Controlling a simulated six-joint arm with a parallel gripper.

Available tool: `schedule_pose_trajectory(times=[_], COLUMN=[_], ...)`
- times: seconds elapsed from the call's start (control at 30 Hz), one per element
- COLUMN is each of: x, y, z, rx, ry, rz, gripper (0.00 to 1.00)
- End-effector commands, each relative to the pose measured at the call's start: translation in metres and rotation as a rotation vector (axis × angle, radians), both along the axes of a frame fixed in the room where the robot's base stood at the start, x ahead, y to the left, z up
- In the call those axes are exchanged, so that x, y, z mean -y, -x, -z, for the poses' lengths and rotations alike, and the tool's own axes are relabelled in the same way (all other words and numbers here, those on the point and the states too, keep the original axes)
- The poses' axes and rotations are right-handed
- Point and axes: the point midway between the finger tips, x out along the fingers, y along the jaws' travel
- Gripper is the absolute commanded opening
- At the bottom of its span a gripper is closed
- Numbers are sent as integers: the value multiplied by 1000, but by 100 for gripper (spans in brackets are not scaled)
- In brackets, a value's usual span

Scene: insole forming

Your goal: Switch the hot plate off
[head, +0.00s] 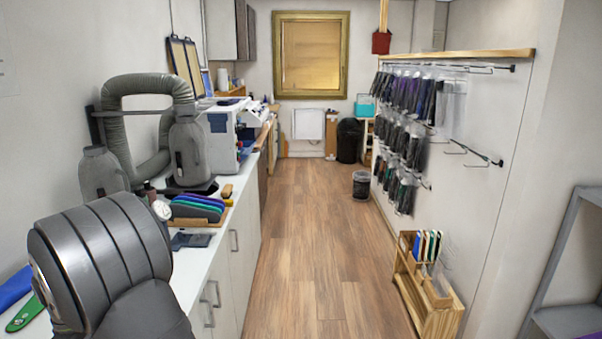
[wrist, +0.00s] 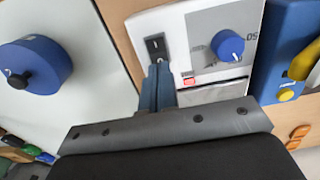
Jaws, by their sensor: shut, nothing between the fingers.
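In the wrist view, a white control panel (wrist: 200,22), apparently the hot plate's, fills the top middle. It carries a black rocker switch (wrist: 155,44) and a blue round knob (wrist: 228,46) with a white pointer line. A small red mark or light (wrist: 189,80) shows below the knob. My gripper (wrist: 157,68) is shut and empty, its narrow blue-grey fingertips at the lower edge of the switch. I cannot tell whether they touch it. The switch's on or off side is too small to read. In the head view I cannot make out the fingertips or the switch.
In the wrist view, a blue box (wrist: 273,68) with a yellow button stands right of the panel, and a blue round thing with a black knob (wrist: 37,64) lies left.

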Motion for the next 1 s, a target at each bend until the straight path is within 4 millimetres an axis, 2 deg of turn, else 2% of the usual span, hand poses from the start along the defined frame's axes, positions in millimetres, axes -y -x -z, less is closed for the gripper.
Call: schedule_pose_trajectory(times=[1.0], x=[0], y=[0], z=[12], rx=[0], ry=[0], rz=[0], gripper=[0])
